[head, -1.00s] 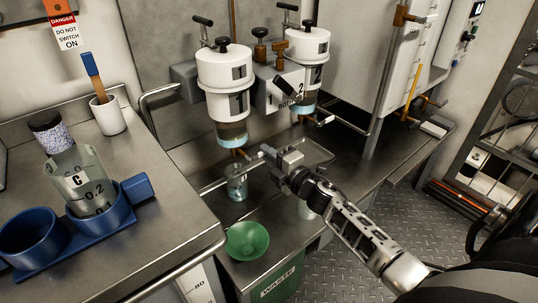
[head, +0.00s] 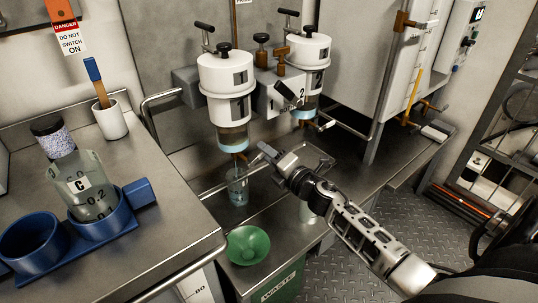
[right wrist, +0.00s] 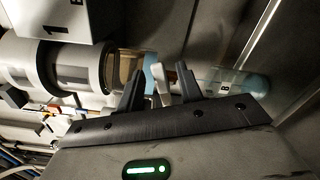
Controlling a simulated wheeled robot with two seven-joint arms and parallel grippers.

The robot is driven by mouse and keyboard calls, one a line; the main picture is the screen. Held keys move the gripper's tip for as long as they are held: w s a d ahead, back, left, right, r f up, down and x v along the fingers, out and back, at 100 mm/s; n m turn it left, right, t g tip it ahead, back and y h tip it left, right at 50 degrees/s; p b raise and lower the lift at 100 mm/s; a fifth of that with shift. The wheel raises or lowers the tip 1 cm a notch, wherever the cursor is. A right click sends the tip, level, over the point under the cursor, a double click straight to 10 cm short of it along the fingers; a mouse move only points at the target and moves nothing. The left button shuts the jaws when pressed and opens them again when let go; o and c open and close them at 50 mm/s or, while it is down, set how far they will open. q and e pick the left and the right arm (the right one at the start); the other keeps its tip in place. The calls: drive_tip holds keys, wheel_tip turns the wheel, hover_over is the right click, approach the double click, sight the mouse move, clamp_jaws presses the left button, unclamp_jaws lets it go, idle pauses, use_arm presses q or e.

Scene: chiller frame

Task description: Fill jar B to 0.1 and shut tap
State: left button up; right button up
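Jar B (head: 237,190) stands under the spout of dispenser 1 (head: 225,88) in the head view. Bluish liquid shows in the jar. It also shows on its side, marked B, in the right wrist view (right wrist: 222,84). My right gripper (head: 262,156) is at the spout, just above and beside the jar. In the right wrist view its two fingers (right wrist: 161,88) stand apart, with the pale tap lever (right wrist: 160,86) between them and gaps visible. The outlet behind is partly hidden by the fingers. My left gripper is not in view.
Dispenser 2 (head: 308,52) hangs to the right of dispenser 1. A rail runs near the jar.

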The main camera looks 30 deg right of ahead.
drive_tip(key=shift+s, duration=0.1)
drive_tip(key=s+d, duration=0.1)
drive_tip(key=s, duration=1.4)
drive_tip(key=shift+s, duration=0.35)
drive_tip(key=shift+d, duration=0.1)
idle(6.0)
